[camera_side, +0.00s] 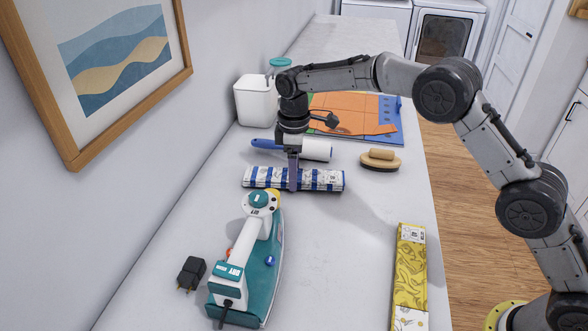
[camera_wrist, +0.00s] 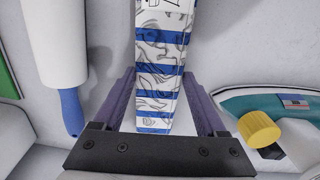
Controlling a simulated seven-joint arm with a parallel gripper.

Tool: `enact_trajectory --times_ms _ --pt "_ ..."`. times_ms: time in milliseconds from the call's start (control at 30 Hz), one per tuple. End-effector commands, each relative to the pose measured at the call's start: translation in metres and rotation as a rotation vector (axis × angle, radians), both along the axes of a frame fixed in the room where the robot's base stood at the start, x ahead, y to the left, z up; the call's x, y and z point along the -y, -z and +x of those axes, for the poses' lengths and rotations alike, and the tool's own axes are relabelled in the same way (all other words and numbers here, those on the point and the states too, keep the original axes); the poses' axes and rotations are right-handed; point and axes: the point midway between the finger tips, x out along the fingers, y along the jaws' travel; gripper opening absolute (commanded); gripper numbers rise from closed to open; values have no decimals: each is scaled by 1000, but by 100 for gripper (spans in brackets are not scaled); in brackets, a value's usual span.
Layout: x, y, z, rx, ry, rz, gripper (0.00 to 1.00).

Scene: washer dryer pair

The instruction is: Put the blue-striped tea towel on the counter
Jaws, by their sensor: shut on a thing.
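The blue-striped tea towel (camera_side: 259,177) is a long, flat folded bundle, white with blue bands and line drawings. It lies crosswise at the middle of the counter (camera_side: 330,235), at or very near its surface; I cannot tell if there is a small gap. My gripper (camera_side: 293,182) points down and is shut on the towel near its middle. In the wrist view the towel (camera_wrist: 160,75) runs between the two fingers of my gripper (camera_wrist: 160,85), which hide parts of its long edges.
A teal and white iron (camera_side: 258,240) stands just in front of the towel. A lint roller (camera_side: 317,150) lies close behind it, and a wooden brush (camera_side: 380,160) behind right. A yellow patterned folded cloth (camera_side: 410,275) lies front right, a black adapter (camera_side: 191,273) front left. Front-middle counter is clear.

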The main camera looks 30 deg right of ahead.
Motion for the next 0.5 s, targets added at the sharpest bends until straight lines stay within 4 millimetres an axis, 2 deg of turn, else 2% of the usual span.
enact_trajectory --times_ms 500 --pt "0 7 0 0 0 0 15"
